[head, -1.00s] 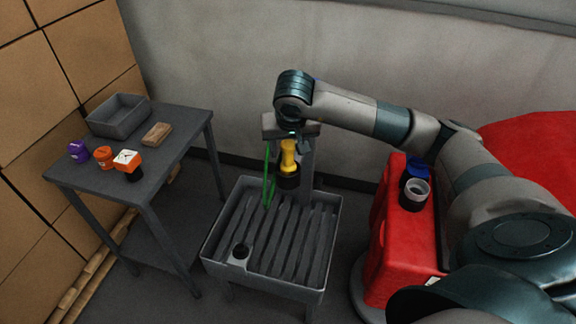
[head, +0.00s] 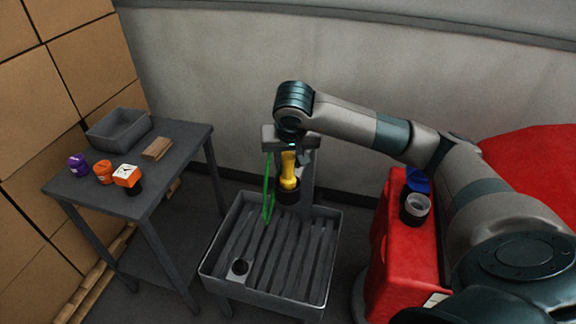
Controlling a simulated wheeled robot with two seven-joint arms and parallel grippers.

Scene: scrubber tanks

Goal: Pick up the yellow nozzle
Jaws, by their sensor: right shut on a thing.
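The yellow nozzle (head: 288,172) stands upright in a black holder (head: 288,191) on the grey post above the slatted basin. My right gripper (head: 291,151) comes down from above and is shut on the top of the yellow nozzle. The gripper's wrist hides part of the fingers. My left gripper is not in view.
A green hose loop (head: 268,187) hangs just left of the nozzle. The slatted grey basin (head: 211,270) is below. A grey table (head: 178,172) at left holds a grey bin (head: 119,129), a brown block (head: 157,148) and several coloured caps. A red tank (head: 395,275) stands at right.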

